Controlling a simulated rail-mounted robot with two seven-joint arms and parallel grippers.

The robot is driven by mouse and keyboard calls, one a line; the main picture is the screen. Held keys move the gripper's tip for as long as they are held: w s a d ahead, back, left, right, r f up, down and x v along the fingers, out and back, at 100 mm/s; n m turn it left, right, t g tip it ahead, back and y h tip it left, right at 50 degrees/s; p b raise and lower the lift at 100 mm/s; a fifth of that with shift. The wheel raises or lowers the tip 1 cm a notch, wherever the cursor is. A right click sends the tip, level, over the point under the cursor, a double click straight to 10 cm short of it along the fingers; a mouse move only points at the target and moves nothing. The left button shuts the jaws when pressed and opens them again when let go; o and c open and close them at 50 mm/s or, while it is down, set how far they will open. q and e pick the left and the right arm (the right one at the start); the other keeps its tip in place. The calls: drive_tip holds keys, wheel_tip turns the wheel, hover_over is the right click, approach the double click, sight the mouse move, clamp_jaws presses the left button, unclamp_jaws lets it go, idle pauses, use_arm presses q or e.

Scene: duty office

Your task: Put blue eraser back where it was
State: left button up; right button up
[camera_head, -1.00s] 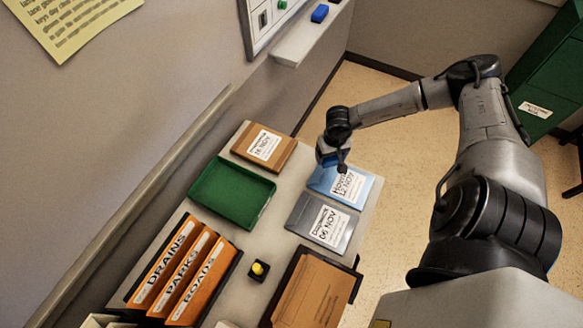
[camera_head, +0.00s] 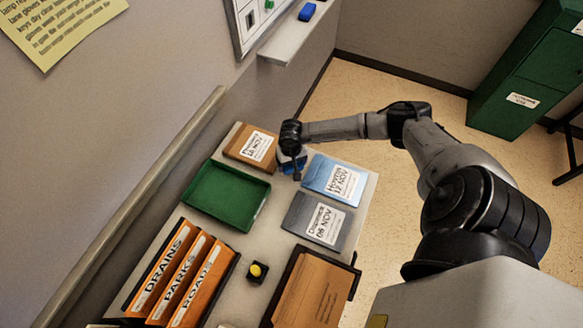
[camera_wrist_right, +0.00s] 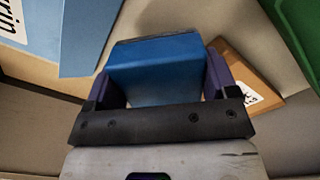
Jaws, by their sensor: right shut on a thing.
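A blue block with a dark strip along its far edge, which looks like the blue eraser (camera_wrist_right: 155,78), sits between the two fingers of my right gripper (camera_head: 292,170). The gripper is shut on it, and it shows large in the right wrist view. In the head view the hand mostly hides it. The gripper is above the table, between the brown dated folder (camera_head: 252,145) and the light blue folder (camera_head: 333,180). My left gripper is not in view.
A green tray (camera_head: 186,198) is left of the hand. A grey folder (camera_head: 316,219), a yellow-topped button box (camera_head: 256,270), orange binders (camera_head: 180,278) and a holder with brown folders (camera_head: 312,292) stand nearer. A green cabinet (camera_head: 520,75) is at right. Bare table shows between items.

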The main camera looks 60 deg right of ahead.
sight(292, 168)
drive_tip(key=shift+f, duration=1.95)
drive_tip(key=shift+f, duration=0.1)
drive_tip(key=o, duration=0.6)
